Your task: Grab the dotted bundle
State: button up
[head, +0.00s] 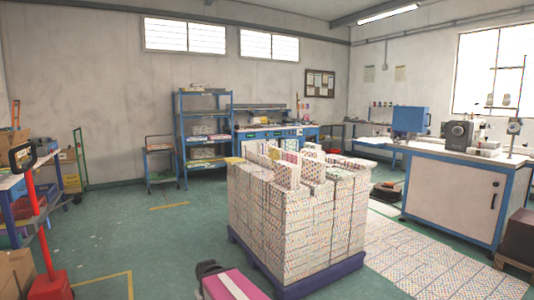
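A tall stack of white bundles with small coloured dots (290,220) stands on a blue pallet (305,285) in the middle of the floor. On its top, several dotted bundles stick up unevenly, one of them (286,173) near the front. I cannot tell which single bundle the task names. The stack's far side is hidden.
A white-fronted workbench with machines (450,190) stands to the right, beyond dotted sheets (410,255) on the floor. A red-based post (55,285) is at left. The left-centre floor is clear.

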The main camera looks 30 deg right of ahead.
aim_at(262, 148)
jog(key=z, duration=0.9)
jog(key=i+j+u, duration=0.15)
jog(key=i+u, duration=0.6)
jog(key=i, duration=0.2)
jog(key=i+j+u, duration=0.15)
jog(key=i+u, duration=0.15)
jog(key=i, duration=0.55)
jog(key=i+u, duration=0.3)
jog(key=i, duration=0.6)
jog(key=i+z, duration=0.1)
jog(key=i, duration=1.65)
jog(key=i+z, duration=0.15)
jog(key=i, duration=0.3)
jog(key=i+j+z, duration=0.15)
jog(key=i, duration=0.35)
jog(key=i+j+z, duration=0.15)
jog(key=i, duration=0.3)
jog(key=i+z, duration=0.25)
jog(key=z, duration=0.2)
jog(key=i+j+z, duration=0.1)
jog(key=i+z, duration=0.15)
jog(key=z, duration=0.25)
jog(key=i+j+z, duration=0.15)
jog(key=z, duration=0.3)
jog(key=i+j+z, duration=0.25)
jog(key=z, duration=0.25)
